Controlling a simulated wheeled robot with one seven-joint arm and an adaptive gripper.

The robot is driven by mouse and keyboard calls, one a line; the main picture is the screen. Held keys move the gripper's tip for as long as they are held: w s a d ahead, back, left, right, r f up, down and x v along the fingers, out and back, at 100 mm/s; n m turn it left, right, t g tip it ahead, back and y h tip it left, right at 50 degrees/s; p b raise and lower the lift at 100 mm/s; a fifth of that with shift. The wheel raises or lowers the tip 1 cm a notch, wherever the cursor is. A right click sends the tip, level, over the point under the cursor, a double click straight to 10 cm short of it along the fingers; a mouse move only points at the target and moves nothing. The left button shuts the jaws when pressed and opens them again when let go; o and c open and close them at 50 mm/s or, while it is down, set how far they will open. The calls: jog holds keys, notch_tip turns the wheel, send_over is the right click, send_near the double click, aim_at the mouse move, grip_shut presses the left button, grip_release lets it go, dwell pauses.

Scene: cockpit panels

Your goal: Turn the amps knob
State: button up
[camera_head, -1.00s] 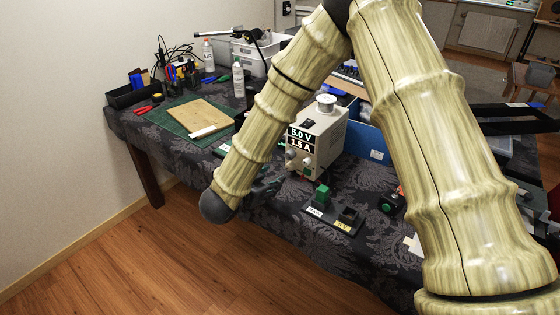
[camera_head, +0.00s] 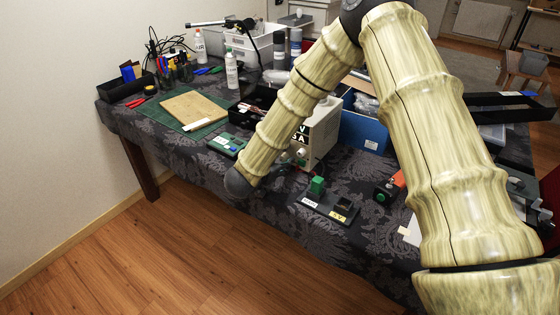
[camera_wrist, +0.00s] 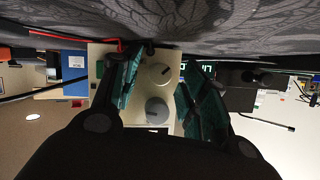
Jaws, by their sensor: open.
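The cream power supply (camera_head: 322,125) stands on the table in the head view, its display partly hidden by my arm so that only "V" and "A" show. In the wrist view its front panel (camera_wrist: 146,88) faces me, with a pale knob (camera_wrist: 160,73) and a grey knob (camera_wrist: 157,111). I cannot read which one is the amps knob. My gripper (camera_wrist: 158,76) is open, its dark green fingers on either side of the pale knob in the picture. Contact with it cannot be told. In the head view my arm hides most of the gripper.
A black base with a green block (camera_head: 317,185) stands in front of the supply. A blue box (camera_head: 364,133) stands right of it. A green cutting mat (camera_head: 160,113) with a brown board (camera_head: 194,108) lies to the left. Red leads (camera_wrist: 80,37) run beside the panel in the wrist view.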

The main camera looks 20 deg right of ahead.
grip_shut()
jog(key=shift+r+p, duration=0.1)
jog(key=shift+p, duration=0.2)
jog(key=shift+r+n+p, duration=0.15)
jog(key=shift+n+p, duration=0.25)
jog(key=shift+p, duration=0.4)
jog(key=shift+w+n+g+h+p, duration=0.1)
jog(key=shift+n+g+h+p, duration=0.3)
jog(key=shift+p, duration=0.6)
jog(key=shift+f, duration=0.25)
